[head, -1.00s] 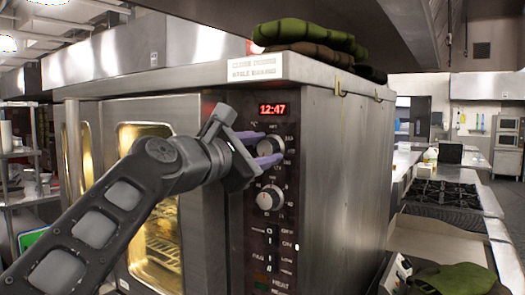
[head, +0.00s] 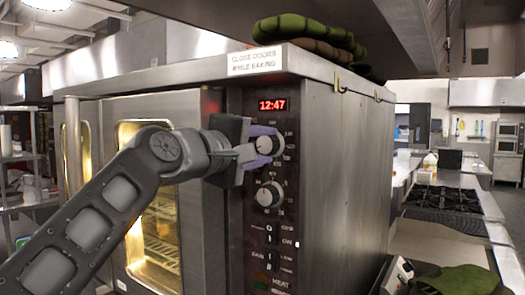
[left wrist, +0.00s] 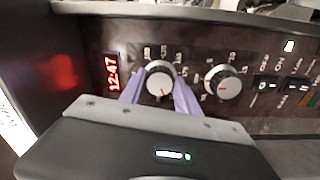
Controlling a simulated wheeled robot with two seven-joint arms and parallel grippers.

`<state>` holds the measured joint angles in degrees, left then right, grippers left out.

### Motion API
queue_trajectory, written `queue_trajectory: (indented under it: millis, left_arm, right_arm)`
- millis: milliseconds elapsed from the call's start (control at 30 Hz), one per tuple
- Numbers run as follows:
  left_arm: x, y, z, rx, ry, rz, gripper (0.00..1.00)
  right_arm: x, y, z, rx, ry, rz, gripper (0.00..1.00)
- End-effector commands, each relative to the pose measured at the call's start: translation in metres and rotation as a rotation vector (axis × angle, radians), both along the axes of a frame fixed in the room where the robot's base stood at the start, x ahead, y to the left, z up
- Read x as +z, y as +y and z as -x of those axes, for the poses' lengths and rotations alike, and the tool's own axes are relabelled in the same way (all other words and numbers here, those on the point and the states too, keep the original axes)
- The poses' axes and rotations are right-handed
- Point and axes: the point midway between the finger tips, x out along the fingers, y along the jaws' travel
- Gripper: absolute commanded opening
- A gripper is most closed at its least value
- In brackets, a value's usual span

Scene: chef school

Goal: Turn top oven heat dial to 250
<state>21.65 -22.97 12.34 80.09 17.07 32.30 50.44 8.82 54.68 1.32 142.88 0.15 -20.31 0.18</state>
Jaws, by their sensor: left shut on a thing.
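The top oven heat dial (head: 268,145) is a round silver-and-white knob on the oven's dark control panel, just below the red 12:47 display (head: 272,105). Part of the printed scale around the dial is hidden by the fingers. The lower dial (head: 269,194) sits below it, apart from the gripper. My right gripper is not in view.
Several rocker switches (head: 270,234) are below the dials. The oven door (head: 150,215) with lit windows is to the left, behind my arm. Green folded cloths (head: 310,30) lie on the oven top. A stove (head: 445,200) and counter stand at right.

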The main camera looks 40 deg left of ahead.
Motion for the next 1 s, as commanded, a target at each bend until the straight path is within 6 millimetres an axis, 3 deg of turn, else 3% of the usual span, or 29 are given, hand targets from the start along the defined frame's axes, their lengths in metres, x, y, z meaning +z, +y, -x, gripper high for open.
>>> queue_trajectory:
  millis: [500, 1000]
  left_arm:
    - [-0.003, 0.000, 0.000, -0.002, 0.011, -0.374, 0.00]
    - [-0.003, 0.000, -0.001, -0.003, 0.015, -0.434, 0.00]
  right_arm:
    - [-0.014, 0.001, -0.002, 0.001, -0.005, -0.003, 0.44]
    - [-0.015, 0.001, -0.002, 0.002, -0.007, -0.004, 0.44]
